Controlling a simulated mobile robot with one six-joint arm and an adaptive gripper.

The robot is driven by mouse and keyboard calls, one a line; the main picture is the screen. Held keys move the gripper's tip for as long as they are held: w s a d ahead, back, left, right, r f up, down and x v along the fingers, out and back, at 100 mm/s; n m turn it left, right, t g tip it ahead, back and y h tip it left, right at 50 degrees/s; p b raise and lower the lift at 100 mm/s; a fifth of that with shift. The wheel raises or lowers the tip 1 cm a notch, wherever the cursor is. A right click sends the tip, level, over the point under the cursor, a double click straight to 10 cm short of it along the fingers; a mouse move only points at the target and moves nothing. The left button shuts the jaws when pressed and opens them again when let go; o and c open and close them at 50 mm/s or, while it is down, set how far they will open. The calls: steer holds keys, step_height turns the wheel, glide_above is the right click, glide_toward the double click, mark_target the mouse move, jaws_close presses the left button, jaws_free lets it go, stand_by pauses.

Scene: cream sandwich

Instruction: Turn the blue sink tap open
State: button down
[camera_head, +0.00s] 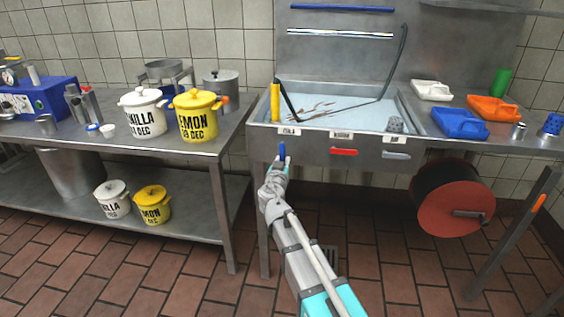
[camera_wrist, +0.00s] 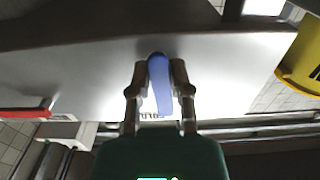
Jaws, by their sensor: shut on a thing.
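The blue sink tap (camera_head: 282,151) is a small upright lever on the front panel of the steel sink (camera_head: 262,141), under a label at the left. My gripper (camera_head: 281,161) is at the tap, reaching up from below. In the wrist view the blue tap (camera_wrist: 160,82) lies between the two fingers of my gripper (camera_wrist: 160,77), which are closed around it. The tap runs nearly along the fingers there, slightly slanted. The fingers hide part of the tap in the head view.
A red tap (camera_head: 343,152) is on the same panel to the right. A red hose reel (camera_head: 452,200) hangs further right. The left table (camera_head: 200,148) carries a white pot (camera_head: 144,112) and a yellow pot (camera_head: 197,116). The tiled floor below the sink is mostly clear.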

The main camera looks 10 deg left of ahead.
steer(key=c, duration=0.6)
jaws_free()
steer(key=shift+a, duration=0.1)
steer(key=shift+o, duration=0.2)
steer(key=shift+s, duration=0.1)
steer(key=s, duration=1.2)
steer(key=shift+d, duration=0.45)
steer(key=shift+w, duration=0.1)
